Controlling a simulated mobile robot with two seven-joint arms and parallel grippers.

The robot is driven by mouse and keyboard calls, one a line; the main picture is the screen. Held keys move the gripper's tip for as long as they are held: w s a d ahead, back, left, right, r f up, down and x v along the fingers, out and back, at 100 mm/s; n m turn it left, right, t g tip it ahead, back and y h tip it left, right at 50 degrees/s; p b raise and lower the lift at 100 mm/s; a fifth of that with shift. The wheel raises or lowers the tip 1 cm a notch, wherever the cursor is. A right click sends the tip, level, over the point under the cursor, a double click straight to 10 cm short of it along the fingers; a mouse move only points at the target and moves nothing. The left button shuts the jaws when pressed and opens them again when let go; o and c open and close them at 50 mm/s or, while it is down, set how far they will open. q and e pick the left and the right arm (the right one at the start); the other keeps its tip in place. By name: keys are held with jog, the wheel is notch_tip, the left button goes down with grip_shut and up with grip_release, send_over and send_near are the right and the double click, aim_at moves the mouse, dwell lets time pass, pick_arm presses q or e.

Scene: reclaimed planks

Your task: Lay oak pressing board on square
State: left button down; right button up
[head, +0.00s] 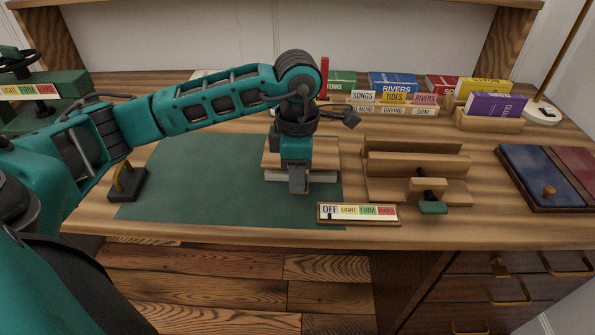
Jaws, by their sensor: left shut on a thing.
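The oak pressing board (326,154) is a light wooden slab near the right edge of the dark green mat (190,185). A white, page-like layer (322,177) shows below its front edge; whether the board rests on it I cannot tell. My left gripper (298,187) reaches in from the left, points down and is shut on the board, covering its middle. Its fingertips and the exact grip are mostly hidden. No separate square is clearly marked. My right gripper is not in view.
A wooden clamp (415,160) stands right of the board. A label strip (358,212) lies in front. A brass-handled tool (127,183) stands at the mat's left. Labelled books (392,84) line the back. A blue-and-red case (540,172) lies right. The mat's left half is clear.

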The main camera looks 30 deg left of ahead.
pick_arm(q)
jog(key=shift+f, duration=0.3)
dwell(0.4)
jog(key=c, duration=0.9)
grip_release()
notch_tip(320, 180, up, 13)
jog(key=p, duration=0.1)
